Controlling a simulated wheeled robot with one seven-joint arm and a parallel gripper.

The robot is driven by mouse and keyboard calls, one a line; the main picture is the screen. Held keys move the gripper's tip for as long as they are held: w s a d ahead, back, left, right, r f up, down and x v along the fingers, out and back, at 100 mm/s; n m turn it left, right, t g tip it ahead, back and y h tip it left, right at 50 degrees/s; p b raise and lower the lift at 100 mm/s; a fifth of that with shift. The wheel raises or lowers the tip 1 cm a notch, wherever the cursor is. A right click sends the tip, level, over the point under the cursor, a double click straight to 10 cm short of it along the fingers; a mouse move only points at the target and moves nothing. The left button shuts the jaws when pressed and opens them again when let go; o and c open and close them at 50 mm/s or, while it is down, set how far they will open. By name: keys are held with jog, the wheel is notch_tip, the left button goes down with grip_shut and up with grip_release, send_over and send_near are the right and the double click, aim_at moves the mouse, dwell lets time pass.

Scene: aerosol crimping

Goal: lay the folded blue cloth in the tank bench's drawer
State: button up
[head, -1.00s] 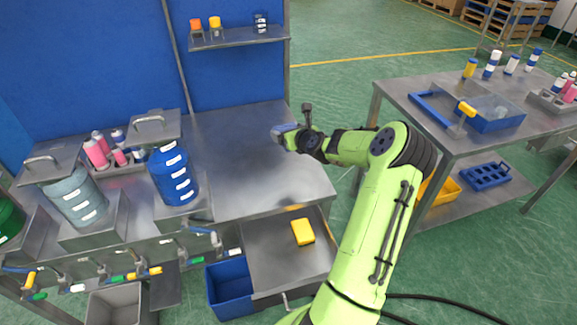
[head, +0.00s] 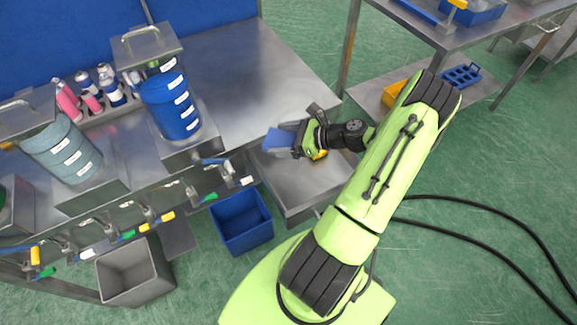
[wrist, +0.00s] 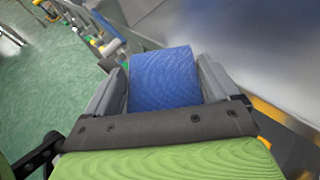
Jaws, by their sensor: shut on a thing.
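The folded blue cloth (head: 279,140) is held between the fingers of my gripper (head: 290,138). In the wrist view the cloth (wrist: 164,78) fills the space between both fingers of my gripper (wrist: 163,90). In the head view, my gripper and the cloth appear over the open drawer (head: 290,190) of the tank bench (head: 238,60). The height of the cloth above the drawer floor is hard to tell. A yellow thing (head: 320,155) in the drawer is mostly hidden behind my gripper.
The bench top's front edge lies just behind my gripper. A blue bin (head: 242,222) and a grey bin (head: 135,272) stand below the bench, left of the drawer. Taps with coloured handles stick out along the bench front. A second table (head: 425,35) stands at the right.

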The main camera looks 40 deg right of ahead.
aim_at(284, 168)
notch_tip(284, 168, down, 13)
jog(key=b, duration=0.3)
jog(key=shift+w+r, duration=0.1)
jog(key=shift+r, duration=0.2)
